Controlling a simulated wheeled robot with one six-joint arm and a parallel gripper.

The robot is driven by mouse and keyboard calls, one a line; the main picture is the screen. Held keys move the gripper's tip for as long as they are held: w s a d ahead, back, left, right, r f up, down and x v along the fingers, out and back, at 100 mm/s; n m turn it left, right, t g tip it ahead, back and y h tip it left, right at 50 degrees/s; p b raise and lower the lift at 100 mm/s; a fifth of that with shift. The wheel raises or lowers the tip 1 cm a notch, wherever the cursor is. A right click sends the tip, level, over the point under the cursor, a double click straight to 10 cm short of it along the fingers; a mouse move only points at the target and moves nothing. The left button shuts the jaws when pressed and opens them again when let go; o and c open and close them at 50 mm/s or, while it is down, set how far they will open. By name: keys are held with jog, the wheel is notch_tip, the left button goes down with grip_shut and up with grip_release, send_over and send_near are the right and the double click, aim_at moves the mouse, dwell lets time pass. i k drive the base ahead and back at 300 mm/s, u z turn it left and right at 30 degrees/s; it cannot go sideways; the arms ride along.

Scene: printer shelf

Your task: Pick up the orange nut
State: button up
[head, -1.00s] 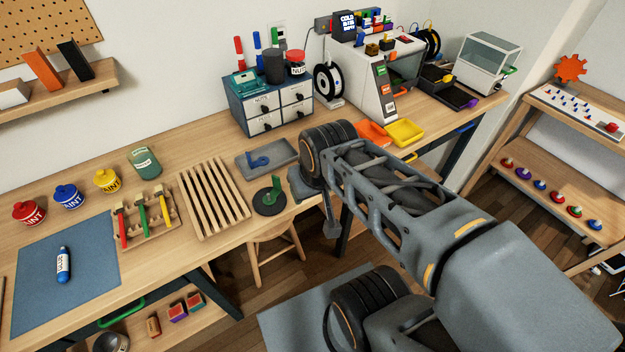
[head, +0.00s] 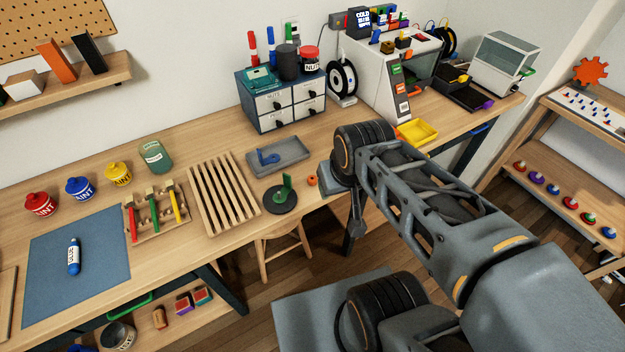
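The small orange nut (head: 312,181) lies on the wooden workbench, just right of the dark round base with a green upright piece. My gripper (head: 357,222) hangs from the wrist at the bench's front edge, right of the nut and apart from it in the picture.
Near the nut are the dark round base (head: 281,200), a grey tray (head: 263,168) holding a blue hook-like piece, and a slatted wooden rack (head: 208,203). A drawer cabinet (head: 259,107) and a yellow tray (head: 417,132) stand farther back. A stool (head: 285,245) is below.

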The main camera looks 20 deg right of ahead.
aim_at(311, 180)
jog(key=z, duration=2.05)
jog(key=i, duration=1.35)
jog(key=u, duration=4.1)
